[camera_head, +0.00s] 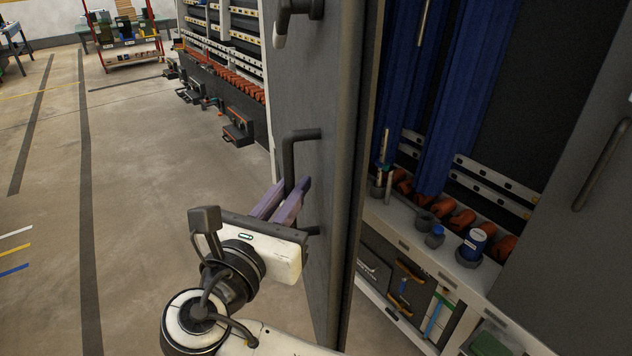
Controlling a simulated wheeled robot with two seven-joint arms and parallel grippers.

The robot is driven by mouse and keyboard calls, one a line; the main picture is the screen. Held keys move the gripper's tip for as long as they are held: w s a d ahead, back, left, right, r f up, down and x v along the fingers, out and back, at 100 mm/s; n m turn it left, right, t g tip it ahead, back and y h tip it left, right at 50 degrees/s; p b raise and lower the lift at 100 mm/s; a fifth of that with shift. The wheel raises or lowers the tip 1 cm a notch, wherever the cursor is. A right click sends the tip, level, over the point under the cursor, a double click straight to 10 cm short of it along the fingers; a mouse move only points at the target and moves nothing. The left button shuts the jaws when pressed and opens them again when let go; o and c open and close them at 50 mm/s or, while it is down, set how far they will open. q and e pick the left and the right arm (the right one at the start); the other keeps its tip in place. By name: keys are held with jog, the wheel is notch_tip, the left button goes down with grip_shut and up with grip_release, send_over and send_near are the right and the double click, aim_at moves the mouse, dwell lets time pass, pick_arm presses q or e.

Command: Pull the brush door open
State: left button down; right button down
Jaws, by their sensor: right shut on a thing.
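The brush door (325,75) is a tall grey panel in the middle of the head view, seen close to edge-on. It stands open, with the cabinet interior showing to its right. Its dark bar handle (290,152) is on the left face of the door. My right gripper (292,186), with purple fingers, is shut on the lower part of this handle. The fingers partly hide the bar. My left gripper is not in view.
Inside are blue hanging brushes (451,95) and a white shelf (408,222) with bottles. Another grey door with a handle (601,165) is at right. Open floor (125,210) lies left; a red rack (130,55) stands far back.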

jog(key=shift+d+r, duration=0.1)
jog(key=shift+d, duration=0.2)
jog(key=c, duration=2)
grip_release()
jog(key=shift+a, duration=0.1)
jog(key=shift+c, duration=0.2)
jog(key=shift+s, duration=0.1)
jog(key=b+v, duration=0.1)
jog(key=v, duration=0.6)
jog(key=shift+s+a, duration=0.15)
jog(key=shift+s, duration=0.1)
jog(key=shift+r, duration=0.1)
